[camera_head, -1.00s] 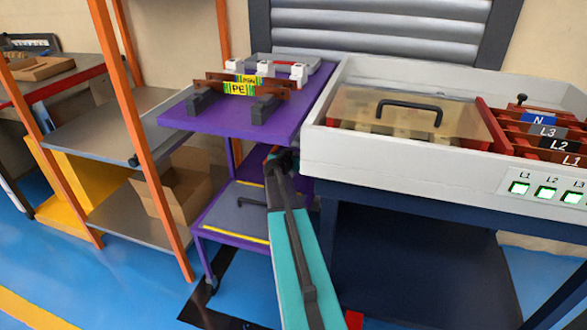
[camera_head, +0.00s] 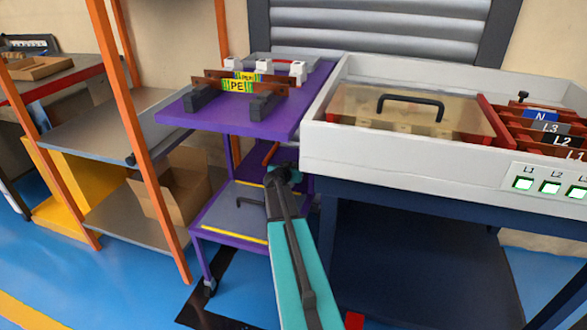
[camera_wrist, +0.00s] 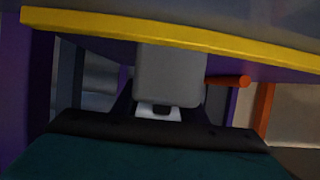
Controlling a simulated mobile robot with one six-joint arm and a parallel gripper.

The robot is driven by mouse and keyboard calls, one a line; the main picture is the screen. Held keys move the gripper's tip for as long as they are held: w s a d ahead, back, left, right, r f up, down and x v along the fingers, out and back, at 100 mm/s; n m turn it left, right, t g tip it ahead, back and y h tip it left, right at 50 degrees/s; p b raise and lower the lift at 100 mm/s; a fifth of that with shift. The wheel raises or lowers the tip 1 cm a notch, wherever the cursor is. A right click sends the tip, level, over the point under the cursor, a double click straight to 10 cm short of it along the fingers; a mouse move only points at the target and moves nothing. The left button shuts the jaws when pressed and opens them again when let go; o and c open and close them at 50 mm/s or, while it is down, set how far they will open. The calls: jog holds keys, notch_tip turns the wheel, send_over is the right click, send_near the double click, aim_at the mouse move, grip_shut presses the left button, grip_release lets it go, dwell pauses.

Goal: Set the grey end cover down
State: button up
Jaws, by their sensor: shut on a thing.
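The grey end cover (camera_wrist: 170,75) shows in the wrist view as a rounded grey block between the dark fingers of my gripper (camera_wrist: 168,106). My gripper is shut on it. A small white patch shows at its lower end. The cover's upper end meets the yellow edge strip (camera_wrist: 110,24) in the picture; I cannot tell whether they touch. In the head view my gripper (camera_head: 283,174) is low, by the right side of the purple cart (camera_head: 285,122), below its top and near its lower shelf. The cover cannot be made out there.
The lower shelf carries a grey mat (camera_head: 240,215) with yellow edges. The cart top holds red-brown bars with a PE label (camera_head: 238,86). A white busbar box (camera_head: 400,154) on a dark blue stand is close on the right. An orange rack (camera_head: 140,130) stands left.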

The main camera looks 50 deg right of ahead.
jog(key=o, duration=1.1)
jog(key=shift+c, duration=0.2)
jog(key=shift+r, duration=0.1)
jog(key=shift+p+v, duration=1.15)
jog(key=shift+v, duration=4.8)
jog(key=shift+r, duration=0.1)
